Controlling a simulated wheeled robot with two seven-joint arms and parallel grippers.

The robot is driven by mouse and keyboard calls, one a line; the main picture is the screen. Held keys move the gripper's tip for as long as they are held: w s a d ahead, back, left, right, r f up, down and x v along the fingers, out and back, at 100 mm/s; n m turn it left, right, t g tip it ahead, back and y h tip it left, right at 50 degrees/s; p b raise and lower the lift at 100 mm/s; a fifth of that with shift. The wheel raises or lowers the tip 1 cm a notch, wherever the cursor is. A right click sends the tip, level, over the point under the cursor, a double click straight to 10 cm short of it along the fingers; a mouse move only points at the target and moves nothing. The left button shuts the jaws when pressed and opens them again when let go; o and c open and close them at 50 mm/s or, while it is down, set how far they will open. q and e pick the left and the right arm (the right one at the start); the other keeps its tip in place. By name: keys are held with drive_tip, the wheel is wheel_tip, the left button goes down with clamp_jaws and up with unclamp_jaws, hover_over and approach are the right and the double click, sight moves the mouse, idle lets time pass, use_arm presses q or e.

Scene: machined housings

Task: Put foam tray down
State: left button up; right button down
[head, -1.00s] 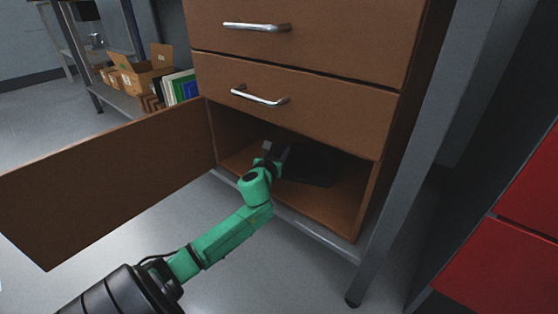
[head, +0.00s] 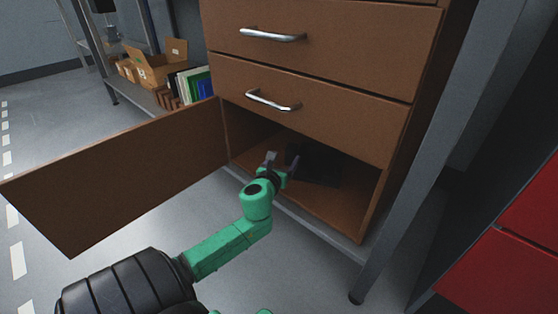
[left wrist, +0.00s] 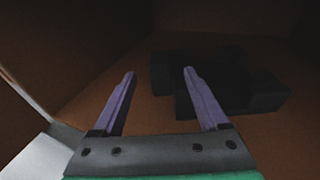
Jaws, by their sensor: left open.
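The foam tray (head: 322,166) is a dark, near-black block lying on the floor of the open bottom compartment of the brown cabinet. In the left wrist view the tray (left wrist: 255,92) shows a stepped, blocky outline, dim in the shadow. My left gripper (head: 283,160) is at the compartment's opening, at the left end of the tray. In the left wrist view my left gripper (left wrist: 158,75) has its two fingers spread with nothing held between them. The right finger overlaps the tray in the picture; I cannot tell whether it touches. My right gripper is not in view.
The cabinet door (head: 120,180) hangs open to the left. Closed drawers with metal handles (head: 273,101) sit above the compartment. A grey table leg (head: 395,190) stands at right, with a red cabinet (head: 500,265) beyond. Cardboard boxes (head: 155,65) and books are on a far shelf.

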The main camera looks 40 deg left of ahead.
use_arm(q)
drive_tip(key=p+v, duration=0.1)
drive_tip(key=v, duration=0.5)
drive_tip(key=shift+p, duration=0.3)
drive_tip(key=shift+s, duration=0.2)
